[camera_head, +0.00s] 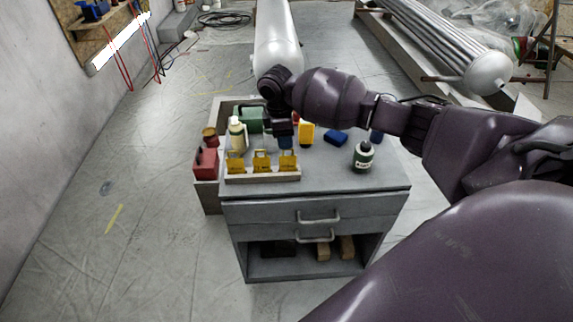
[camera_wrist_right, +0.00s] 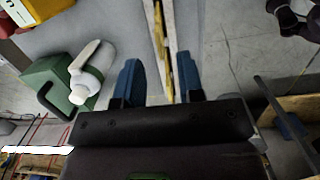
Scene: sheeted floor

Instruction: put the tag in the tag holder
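The tag holder (camera_head: 262,178) is a low pale tray along the front left edge of the grey cabinet top. Several yellow tags stand in it, among them a left tag (camera_head: 235,163), a middle tag (camera_head: 261,161) and a right tag (camera_head: 288,163). My right gripper (camera_head: 284,143) points down just behind the right tag. In the right wrist view its blue fingers (camera_wrist_right: 158,80) are wide apart with nothing held. Beyond the fingers, the holder's pale board (camera_wrist_right: 173,42) and yellow tags (camera_wrist_right: 160,50) show edge-on, roughly in line with the gap. My left gripper is not in view.
A white bottle (camera_head: 237,135) and a green case (camera_head: 249,118) stand behind the holder. A yellow item (camera_head: 306,133), a blue box (camera_head: 336,137) and a dark bottle (camera_head: 363,155) stand to the right. A red canister (camera_head: 206,162) is left. The cabinet top's front right is clear.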

